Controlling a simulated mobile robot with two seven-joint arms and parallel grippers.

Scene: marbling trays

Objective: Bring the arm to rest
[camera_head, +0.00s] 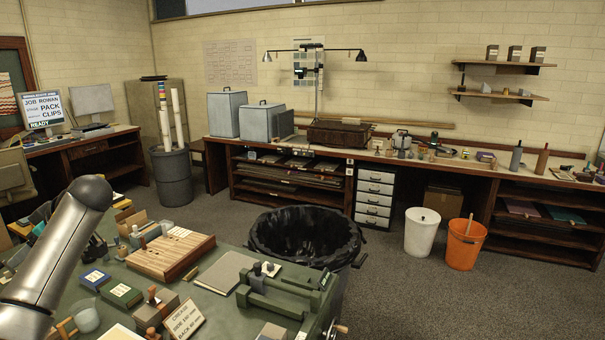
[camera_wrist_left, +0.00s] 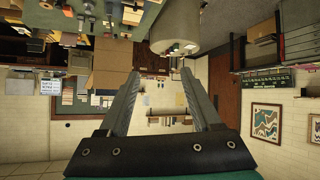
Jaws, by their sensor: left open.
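My left arm (camera_head: 60,235) comes in from the left in the head view, raised over the near green table (camera_head: 230,312). Its gripper does not show clearly there. In the left wrist view my left gripper (camera_wrist_left: 160,74) is open, with two grey fingers apart and nothing between them. The room appears upside down behind the fingers. My right gripper is in neither view.
The near table carries a slatted wooden board (camera_head: 170,257), a green clamp-like device (camera_head: 285,290), small boxes and a lettered card (camera_head: 184,319). A black-lined bin (camera_head: 305,232) stands just beyond. A white bucket (camera_head: 421,232) and an orange bucket (camera_head: 464,245) stand on open floor.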

